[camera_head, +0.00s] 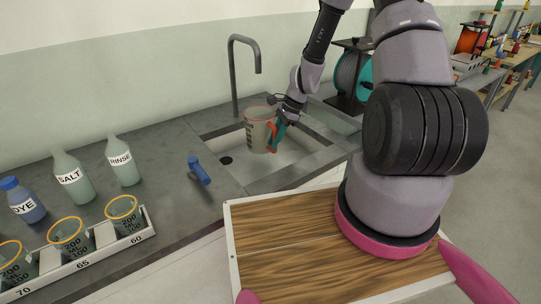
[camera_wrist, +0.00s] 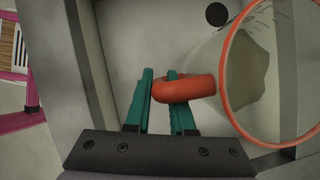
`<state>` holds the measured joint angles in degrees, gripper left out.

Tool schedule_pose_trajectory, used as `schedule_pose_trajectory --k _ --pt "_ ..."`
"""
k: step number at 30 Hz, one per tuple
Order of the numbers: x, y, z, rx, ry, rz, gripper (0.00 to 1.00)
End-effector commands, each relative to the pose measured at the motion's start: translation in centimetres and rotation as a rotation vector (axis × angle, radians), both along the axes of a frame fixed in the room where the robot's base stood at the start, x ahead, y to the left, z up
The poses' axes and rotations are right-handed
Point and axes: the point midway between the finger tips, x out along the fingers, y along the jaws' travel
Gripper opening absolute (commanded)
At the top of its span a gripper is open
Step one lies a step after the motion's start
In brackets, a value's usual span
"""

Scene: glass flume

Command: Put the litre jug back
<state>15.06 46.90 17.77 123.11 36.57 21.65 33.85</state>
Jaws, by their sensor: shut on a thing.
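The litre jug (camera_head: 259,130) is a grey, see-through jug with dark marks, a red rim and a red handle. It is over the sink (camera_head: 292,154) in the head view, upright or nearly so. My gripper (camera_head: 280,130) is at the right side of the jug, shut on its red handle. In the wrist view the teal fingers of my gripper (camera_wrist: 163,88) close around the handle (camera_wrist: 190,88), and the jug's red rim (camera_wrist: 224,72) shows at the right. Whether the jug touches the sink floor is hard to tell.
A grey tap (camera_head: 236,75) stands behind the sink. Bottles marked SALT (camera_head: 73,178), RINSE (camera_head: 123,163) and DYE (camera_head: 24,202) stand further left, behind a numbered rack (camera_head: 100,250) with orange-rimmed beakers.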

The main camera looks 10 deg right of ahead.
Motion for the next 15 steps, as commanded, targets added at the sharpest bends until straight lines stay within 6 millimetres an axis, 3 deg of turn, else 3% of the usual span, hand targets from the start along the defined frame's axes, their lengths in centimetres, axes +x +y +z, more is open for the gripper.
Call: schedule_pose_trajectory --k 12,15 --pt "0.0 0.0 -5.2 0.001 0.001 0.0 0.0" --pt "0.0 0.0 -5.7 0.0 0.0 0.001 0.0"
